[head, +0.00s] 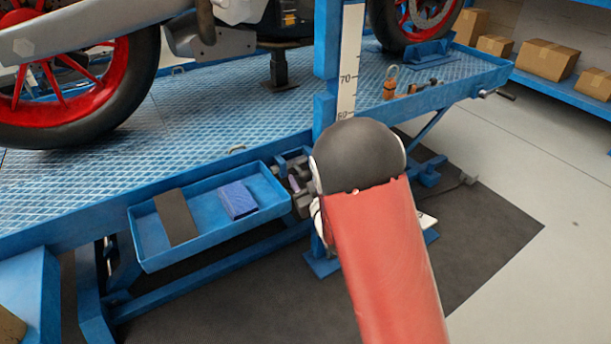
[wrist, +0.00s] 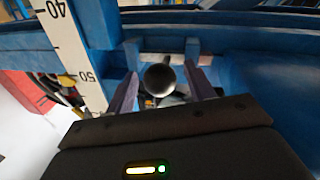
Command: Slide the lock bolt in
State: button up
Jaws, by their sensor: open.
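The lock bolt (wrist: 159,79) shows end-on in the wrist view as a round grey metal end in front of a blue bracket (wrist: 162,58). My gripper (wrist: 161,73) is open, with one finger on each side of the bolt's end. I cannot tell whether either finger touches it. In the head view my gripper (head: 294,184) is by the lift's side edge, left of the upright post, partly hidden by my arm. The bolt cannot be made out clearly there.
A blue tray (head: 137,225) with a dark strip (head: 175,217) and a blue block (head: 238,200) hangs left of my gripper. The blue post with a white scale (head: 349,60) stands close by my arm. A motorcycle wheel (head: 140,90) stands on the lift platform (head: 215,110).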

jog(key=shift+w+a, duration=0.15)
jog(key=shift+w, duration=0.2)
grip_shut()
jog(key=w+d+b, duration=0.2)
jog(key=d, duration=0.1)
jog(key=w+d+b, duration=0.1)
jog(key=b, duration=0.1)
jog(key=shift+d, duration=0.3)
jog(key=shift+r, duration=0.1)
grip_release()
jog(key=shift+d, duration=0.1)
